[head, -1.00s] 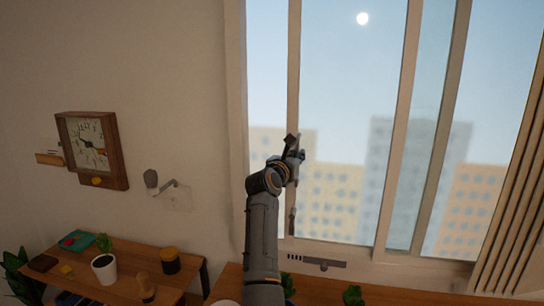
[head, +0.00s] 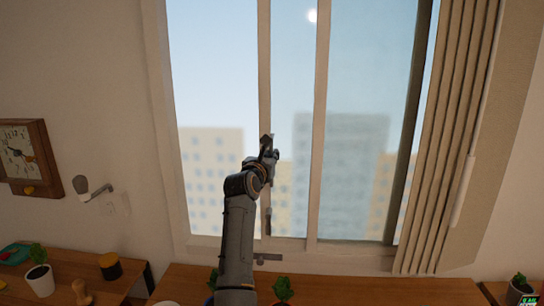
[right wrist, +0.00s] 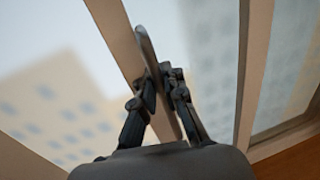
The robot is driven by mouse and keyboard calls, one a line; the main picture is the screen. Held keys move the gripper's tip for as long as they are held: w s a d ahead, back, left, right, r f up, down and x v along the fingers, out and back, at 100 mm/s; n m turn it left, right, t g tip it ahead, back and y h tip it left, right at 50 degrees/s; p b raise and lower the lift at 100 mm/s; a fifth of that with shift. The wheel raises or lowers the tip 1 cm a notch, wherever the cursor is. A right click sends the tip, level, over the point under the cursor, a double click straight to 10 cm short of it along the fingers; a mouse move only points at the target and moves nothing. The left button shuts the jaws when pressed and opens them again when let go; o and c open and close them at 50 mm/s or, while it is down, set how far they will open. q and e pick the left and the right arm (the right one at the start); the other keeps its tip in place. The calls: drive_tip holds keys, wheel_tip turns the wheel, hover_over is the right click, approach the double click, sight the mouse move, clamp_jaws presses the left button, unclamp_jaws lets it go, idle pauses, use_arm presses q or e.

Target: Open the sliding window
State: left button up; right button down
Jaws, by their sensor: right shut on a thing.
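The sliding window (head: 264,60) fills the middle of the head view. Its sash stile stands well to the right of the left frame post (head: 160,110), with a wide gap between them. A dark upright handle (head: 268,222) is on the stile; its lower end shows below my right gripper (head: 268,150). In the right wrist view my right gripper (right wrist: 158,92) is shut on the handle (right wrist: 146,42), one finger on each side, beside the pale stile (right wrist: 115,40). The fingers hide part of the handle. My left gripper is not in view.
Pleated curtains (head: 450,130) hang at the window's right. A wooden counter (head: 340,285) with small plants runs below the sill. A wall clock (head: 25,158) and a wall lamp (head: 90,190) are at the left, above a shelf with a potted plant (head: 38,278).

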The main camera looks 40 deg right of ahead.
drive_tip(key=c, duration=1.4)
unclamp_jaws()
drive_tip(key=shift+w+a+f, duration=0.15)
drive_tip(key=shift+f, duration=0.1)
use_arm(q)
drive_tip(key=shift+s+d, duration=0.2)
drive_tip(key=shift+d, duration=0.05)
use_arm(e)
drive_tip(key=v, duration=0.7)
drive_tip(key=shift+a+r, duration=0.15)
drive_tip(key=shift+a, duration=0.15)
drive_tip(key=shift+r, duration=0.1)
